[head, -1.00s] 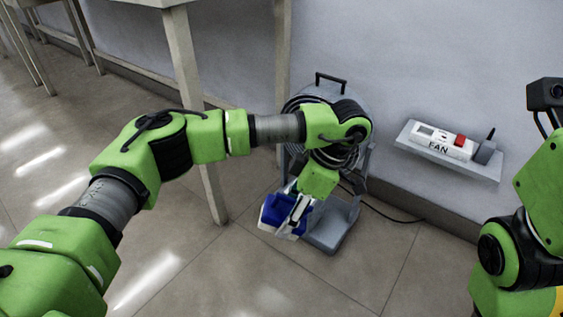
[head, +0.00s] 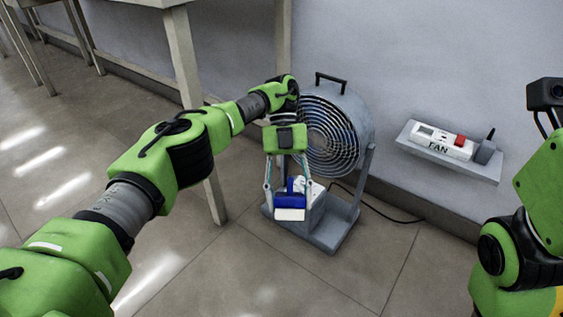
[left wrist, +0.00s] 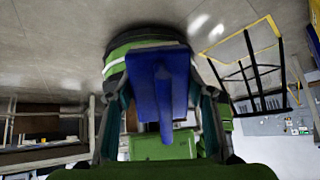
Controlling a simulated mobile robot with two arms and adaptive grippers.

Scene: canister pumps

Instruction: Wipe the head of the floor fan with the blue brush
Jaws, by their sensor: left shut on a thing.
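The floor fan's round grey head (head: 331,134) faces the open floor near the wall, with its grille and dark inside showing. Its grey stand (head: 337,226) is on the tiles. My left gripper (head: 289,194) is in front of the stand, below and left of the fan head, and apart from the head's grille. It is shut on the blue brush (head: 291,201), which has a white part at its lower end. In the left wrist view the blue brush (left wrist: 158,85) fills the middle between the fingers. My right gripper is not in view; only part of my right arm shows.
A wall shelf (head: 450,160) right of the fan holds a white box labelled FAN (head: 443,142) with a red part. A black cord (head: 385,214) runs along the floor. A table leg (head: 190,100) stands left of the fan. The front floor is clear.

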